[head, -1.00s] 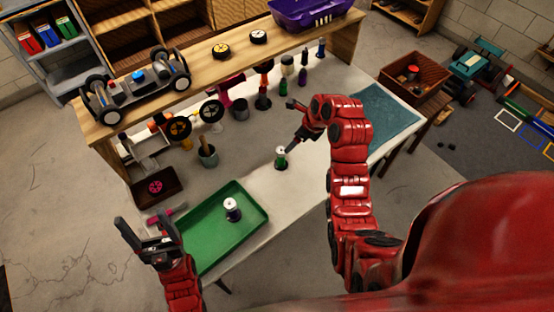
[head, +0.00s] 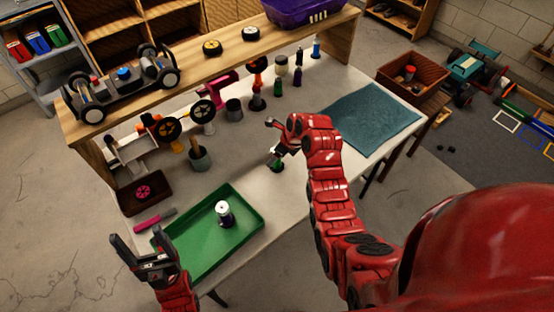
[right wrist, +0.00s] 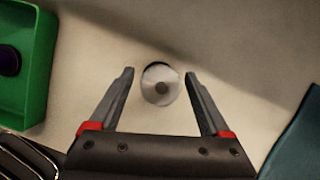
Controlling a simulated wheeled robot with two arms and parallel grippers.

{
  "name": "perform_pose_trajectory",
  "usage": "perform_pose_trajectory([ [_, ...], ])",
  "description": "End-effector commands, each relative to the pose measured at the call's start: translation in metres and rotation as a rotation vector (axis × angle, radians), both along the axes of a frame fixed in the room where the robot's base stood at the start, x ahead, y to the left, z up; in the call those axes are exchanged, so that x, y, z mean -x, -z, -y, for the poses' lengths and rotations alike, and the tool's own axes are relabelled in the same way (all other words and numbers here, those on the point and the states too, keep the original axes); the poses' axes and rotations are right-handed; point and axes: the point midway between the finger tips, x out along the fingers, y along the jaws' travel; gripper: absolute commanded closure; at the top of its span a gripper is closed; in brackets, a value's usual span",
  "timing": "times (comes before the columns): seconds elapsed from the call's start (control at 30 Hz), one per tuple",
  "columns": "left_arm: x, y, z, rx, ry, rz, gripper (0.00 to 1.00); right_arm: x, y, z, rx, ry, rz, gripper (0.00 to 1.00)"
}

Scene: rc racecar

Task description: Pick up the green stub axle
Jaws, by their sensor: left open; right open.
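The green stub axle (head: 277,167) stands on the white table right of the green tray; in the head view my right gripper partly covers it. In the right wrist view its round pale top (right wrist: 160,84) with a dark centre shows between the fingers. My right gripper (right wrist: 161,76) is open around that top, with a gap on each side; I cannot tell its height over the axle. In the head view the right gripper (head: 273,139) is seen from above. My left gripper (head: 143,240) is open and empty, left of the tray.
The green tray (head: 190,262) holds a black-and-white part (head: 224,212). Several stands with wheels and coloured parts line the table's back, below a wooden shelf (head: 225,66) with a car chassis (head: 122,88). A teal mat (head: 372,120) lies at right.

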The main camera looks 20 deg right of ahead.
Motion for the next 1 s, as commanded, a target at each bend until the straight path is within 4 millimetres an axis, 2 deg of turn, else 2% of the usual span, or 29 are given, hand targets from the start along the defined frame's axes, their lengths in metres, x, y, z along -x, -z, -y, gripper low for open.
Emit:
perform_pose_trajectory([
  [0.07,0.0,-0.009,0.0,0.0,0.0,0.0,0.24,-0.002,0.006,-0.004,0.001,-0.002,-0.005,0.19],
  [0.3,0.0,-0.012,0.0,0.0,0.0,0.0,0.24,-0.01,0.027,-0.008,0.001,0.001,0.001,0.19],
  [0.57,0.0,-0.012,0.0,0.0,0.0,0.0,0.24,-0.01,0.03,-0.008,0.001,0.0,0.001,0.19],
  [0.67,0.0,-0.012,0.0,0.0,0.0,0.0,0.24,-0.01,0.03,-0.008,0.001,0.0,0.001,0.33],
  [1.0,0.0,-0.012,0.0,0.0,0.0,0.0,0.24,-0.01,0.03,-0.008,0.001,0.0,0.0,0.95],
])
